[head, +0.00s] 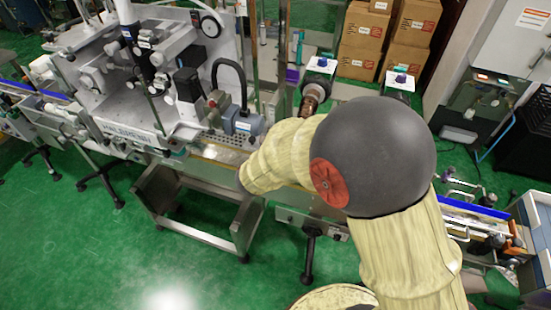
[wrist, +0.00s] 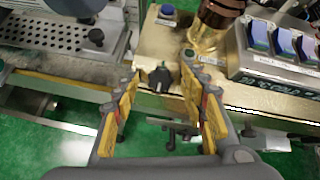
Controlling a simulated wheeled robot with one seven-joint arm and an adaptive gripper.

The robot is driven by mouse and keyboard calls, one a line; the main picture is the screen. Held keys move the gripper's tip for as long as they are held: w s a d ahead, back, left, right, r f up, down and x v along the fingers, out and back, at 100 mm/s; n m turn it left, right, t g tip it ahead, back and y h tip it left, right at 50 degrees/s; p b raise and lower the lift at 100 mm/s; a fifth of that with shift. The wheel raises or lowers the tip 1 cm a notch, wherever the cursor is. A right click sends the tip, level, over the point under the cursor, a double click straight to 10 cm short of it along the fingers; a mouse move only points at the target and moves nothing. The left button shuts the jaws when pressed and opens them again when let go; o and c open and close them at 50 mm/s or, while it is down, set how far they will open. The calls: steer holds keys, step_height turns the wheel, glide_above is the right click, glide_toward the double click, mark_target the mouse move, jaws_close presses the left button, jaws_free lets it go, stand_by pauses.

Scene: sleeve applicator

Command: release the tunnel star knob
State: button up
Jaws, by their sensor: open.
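In the wrist view my gripper (wrist: 161,68) is open, its two yellow-padded fingers apart and pointing at the machine. A small black knob (wrist: 158,78) with a pale mark shows between the fingertips, on the front of a brass-coloured housing (wrist: 150,45). I see no clear contact between the fingers and this knob. Its lobes are too small to make out, so I cannot tell if it is the tunnel star knob. In the head view my own arm hides the gripper and this knob.
A box with blue-faced switches (wrist: 285,42) and a copper-coloured cylinder (wrist: 218,12) stand behind the right finger. A perforated plate (wrist: 45,35) lies at the left. A dark handle (wrist: 180,132) hangs below, between the fingers. Cardboard boxes (head: 360,45) stand at the back.

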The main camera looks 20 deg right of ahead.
steer(key=v, duration=1.2)
steer(key=shift+d, duration=0.1)
